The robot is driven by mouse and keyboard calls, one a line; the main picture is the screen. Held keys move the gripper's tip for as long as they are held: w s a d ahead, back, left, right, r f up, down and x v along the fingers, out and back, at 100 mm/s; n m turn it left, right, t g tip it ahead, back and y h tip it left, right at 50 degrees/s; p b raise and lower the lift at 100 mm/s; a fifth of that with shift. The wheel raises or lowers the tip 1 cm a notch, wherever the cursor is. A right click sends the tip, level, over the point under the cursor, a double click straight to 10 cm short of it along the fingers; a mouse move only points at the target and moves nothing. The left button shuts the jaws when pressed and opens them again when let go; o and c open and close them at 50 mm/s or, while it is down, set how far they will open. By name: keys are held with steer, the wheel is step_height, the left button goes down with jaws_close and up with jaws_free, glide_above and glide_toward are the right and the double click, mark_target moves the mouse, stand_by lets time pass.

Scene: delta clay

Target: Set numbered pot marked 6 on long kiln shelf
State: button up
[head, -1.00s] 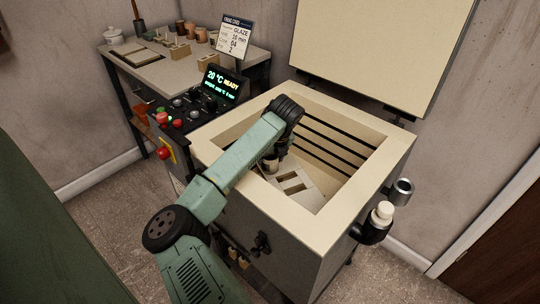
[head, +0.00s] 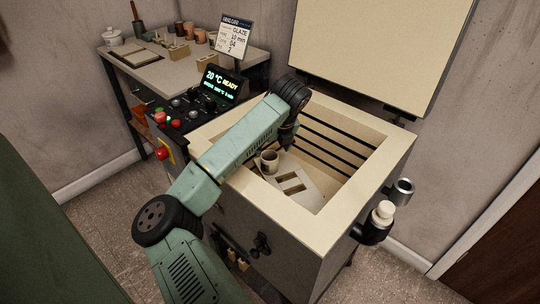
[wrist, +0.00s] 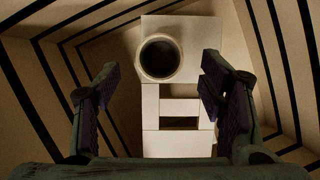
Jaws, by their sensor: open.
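A small cream pot (head: 269,162) with a dark inside stands upright on the long kiln shelf (head: 308,194) inside the open kiln. No number can be read on it. In the wrist view the pot (wrist: 160,58) sits near the far end of the pale shelf (wrist: 178,148), which has rectangular openings. My gripper (wrist: 160,95) is open and empty, its two dark-padded fingers apart, with the pot beyond and between them and not touching. In the head view my gripper (head: 286,140) is above the kiln's inside, mostly hidden by my arm.
The kiln's thick cream rim (head: 376,170) surrounds the chamber, with dark grooves along its walls. The raised lid (head: 375,50) stands behind. A control panel (head: 190,110) and a worktable (head: 170,65) with several pots are at left.

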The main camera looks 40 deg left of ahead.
steer(key=v, duration=0.6)
steer(key=shift+b, duration=0.4)
stand_by(0.7)
